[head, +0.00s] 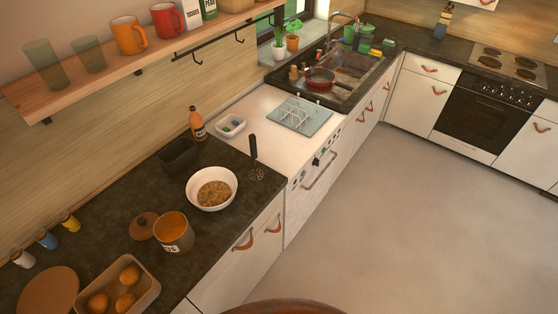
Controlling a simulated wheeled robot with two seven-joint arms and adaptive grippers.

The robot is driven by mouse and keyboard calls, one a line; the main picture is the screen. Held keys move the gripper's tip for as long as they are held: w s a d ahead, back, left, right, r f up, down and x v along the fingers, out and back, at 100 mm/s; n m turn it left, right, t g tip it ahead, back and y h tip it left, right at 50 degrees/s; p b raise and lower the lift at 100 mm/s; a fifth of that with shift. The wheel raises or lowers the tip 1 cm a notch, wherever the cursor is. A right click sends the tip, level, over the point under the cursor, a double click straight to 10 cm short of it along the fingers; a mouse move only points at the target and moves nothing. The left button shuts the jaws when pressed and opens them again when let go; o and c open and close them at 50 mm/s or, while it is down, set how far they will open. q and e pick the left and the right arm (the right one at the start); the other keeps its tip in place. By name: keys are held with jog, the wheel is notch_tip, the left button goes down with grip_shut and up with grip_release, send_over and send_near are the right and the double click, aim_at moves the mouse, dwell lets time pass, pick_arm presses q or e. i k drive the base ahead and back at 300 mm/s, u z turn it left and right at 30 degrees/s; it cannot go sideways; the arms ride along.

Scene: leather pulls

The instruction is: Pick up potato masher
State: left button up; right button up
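The potato masher (254,160) stands upright on the dark countertop, near the edge where the counter meets the white appliance. It has a black handle on top and a perforated metal head at the bottom, resting on the counter. It is just right of a white bowl. Neither of my grippers is in the head view.
A white bowl of grainy food (212,188), an orange canister (174,232), a dark container (179,157) and an orange bottle (197,125) stand near it. A wooden tray (146,291) is at lower left. A shelf (75,88) overhangs the counter. The floor (390,220) is clear.

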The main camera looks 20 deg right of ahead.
aim_at(256, 174)
jog(key=z, duration=1.9)
jog(key=i, duration=0.95)
